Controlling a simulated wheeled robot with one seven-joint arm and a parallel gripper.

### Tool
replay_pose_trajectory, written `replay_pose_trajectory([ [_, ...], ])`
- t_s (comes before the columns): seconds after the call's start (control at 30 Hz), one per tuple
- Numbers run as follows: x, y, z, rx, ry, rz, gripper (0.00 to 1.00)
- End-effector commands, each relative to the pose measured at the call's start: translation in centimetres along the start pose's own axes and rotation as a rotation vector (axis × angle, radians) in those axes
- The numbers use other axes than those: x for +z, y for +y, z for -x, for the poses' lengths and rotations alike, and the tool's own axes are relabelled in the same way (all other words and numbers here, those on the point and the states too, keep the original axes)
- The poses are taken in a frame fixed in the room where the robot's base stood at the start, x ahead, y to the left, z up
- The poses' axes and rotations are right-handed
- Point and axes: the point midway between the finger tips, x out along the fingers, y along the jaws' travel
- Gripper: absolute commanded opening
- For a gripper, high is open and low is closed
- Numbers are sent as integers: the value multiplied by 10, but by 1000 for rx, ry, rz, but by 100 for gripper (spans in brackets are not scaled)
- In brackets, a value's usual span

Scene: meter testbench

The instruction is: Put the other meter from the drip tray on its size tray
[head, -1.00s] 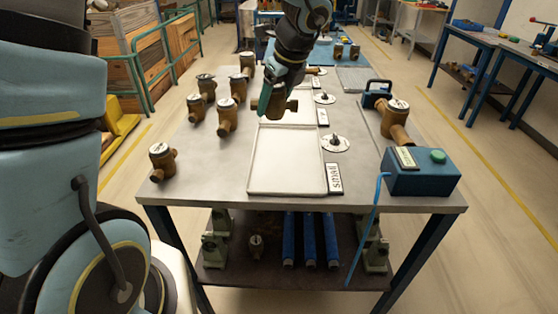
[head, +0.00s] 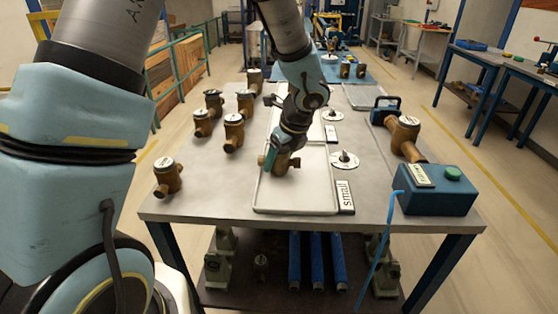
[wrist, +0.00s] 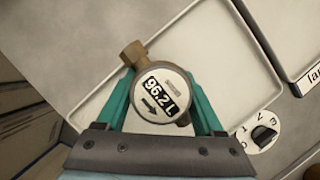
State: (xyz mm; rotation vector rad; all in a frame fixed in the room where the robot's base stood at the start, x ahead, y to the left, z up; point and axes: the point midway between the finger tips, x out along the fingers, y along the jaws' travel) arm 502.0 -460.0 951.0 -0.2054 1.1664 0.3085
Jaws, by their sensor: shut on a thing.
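My gripper (head: 283,160) is shut on a brass water meter (wrist: 163,95), with a green finger on each side of it in the wrist view. The meter's round white dial faces up and reads 96.2 L; its brass port points to the upper left there. The held meter (head: 268,162) is low over the white tray labelled SMALL (head: 295,206), near that tray's far edge. I cannot tell whether it touches the tray floor. The rest of the small tray is bare.
Several brass meters, one of them at front left (head: 167,178), stand left of the trays. A larger meter (head: 404,138) and a blue box with a green button (head: 436,195) stand at right. A blue surface (head: 322,72) with two meters and a grey tray (head: 363,97) lie at the back.

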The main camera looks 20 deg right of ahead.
Motion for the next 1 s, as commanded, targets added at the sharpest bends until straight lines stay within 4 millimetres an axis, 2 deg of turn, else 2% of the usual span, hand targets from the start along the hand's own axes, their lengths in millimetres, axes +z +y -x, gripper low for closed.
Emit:
replay_pose_trajectory([
  [0.43, -3, 0, -8, -1, -1, 0, 0],
  [0.47, -3, 0, -8, 0, 0, 0, 70],
  [0.7, -3, 0, -8, 0, 0, 0, 97],
  [1.0, -2, 0, -6, 0, -1, 0, 99],
])
